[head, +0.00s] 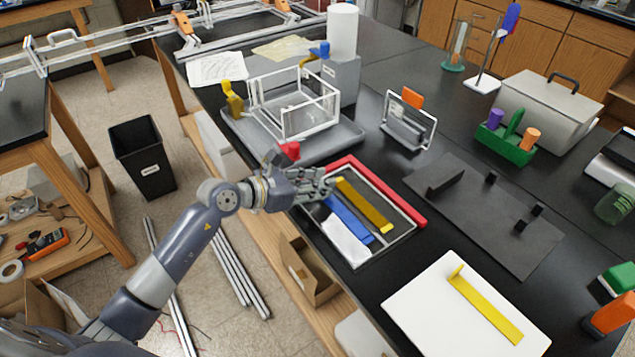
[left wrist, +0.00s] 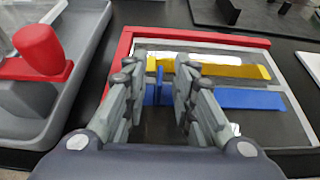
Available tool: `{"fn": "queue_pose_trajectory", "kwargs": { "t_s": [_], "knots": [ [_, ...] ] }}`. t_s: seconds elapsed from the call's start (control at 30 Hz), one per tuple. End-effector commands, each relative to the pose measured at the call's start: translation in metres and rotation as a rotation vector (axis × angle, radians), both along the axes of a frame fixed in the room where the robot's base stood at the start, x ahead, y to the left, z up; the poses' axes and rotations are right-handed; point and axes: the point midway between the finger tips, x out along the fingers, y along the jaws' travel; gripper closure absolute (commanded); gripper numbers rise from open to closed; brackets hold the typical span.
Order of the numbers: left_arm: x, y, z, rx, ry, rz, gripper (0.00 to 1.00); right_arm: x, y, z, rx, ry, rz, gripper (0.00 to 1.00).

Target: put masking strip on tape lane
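A shallow framed tray (head: 402,238) with red and pale edges holds a yellow strip (head: 366,208), a blue strip (head: 349,219) and a white piece (head: 345,243). Which strip is the masking strip, and which place is the tape lane, I cannot tell. My left gripper (head: 326,184) is at the tray's far left end. In the left wrist view, the open left gripper (left wrist: 162,75) has the blue strip (left wrist: 250,99) ahead of it, its upright tab seen between the fingers. The yellow strip (left wrist: 235,71) lies just beyond. Contact cannot be told. My right gripper is out of view.
A white board (head: 430,315) with another yellow strip (head: 487,308) lies at the front right. A dark plate (head: 500,220) with small upright blocks lies right of the tray. A grey tray (head: 340,142) with a wire-frame box (head: 295,103) and red knob (head: 289,150) is behind.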

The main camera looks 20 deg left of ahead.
Motion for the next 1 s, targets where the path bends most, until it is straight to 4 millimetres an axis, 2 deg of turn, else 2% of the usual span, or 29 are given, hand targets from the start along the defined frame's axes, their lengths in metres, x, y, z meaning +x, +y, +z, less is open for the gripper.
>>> {"fn": "queue_pose_trajectory", "kwargs": {
  "t_s": [0.27,0.37,0.7,1.0],
  "knots": [
    [-0.002,0.003,0.003,0.002,0.000,0.001,0.75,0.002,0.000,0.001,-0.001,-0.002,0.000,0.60],
    [-0.012,0.011,0.007,0.003,0.000,0.001,0.75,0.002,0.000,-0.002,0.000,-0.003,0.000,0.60],
    [-0.065,0.051,0.033,0.005,0.001,-0.001,0.75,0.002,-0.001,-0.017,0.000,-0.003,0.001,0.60],
    [-0.086,0.068,0.047,0.001,0.002,0.000,0.75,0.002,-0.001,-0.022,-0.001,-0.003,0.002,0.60]
  ]
}}
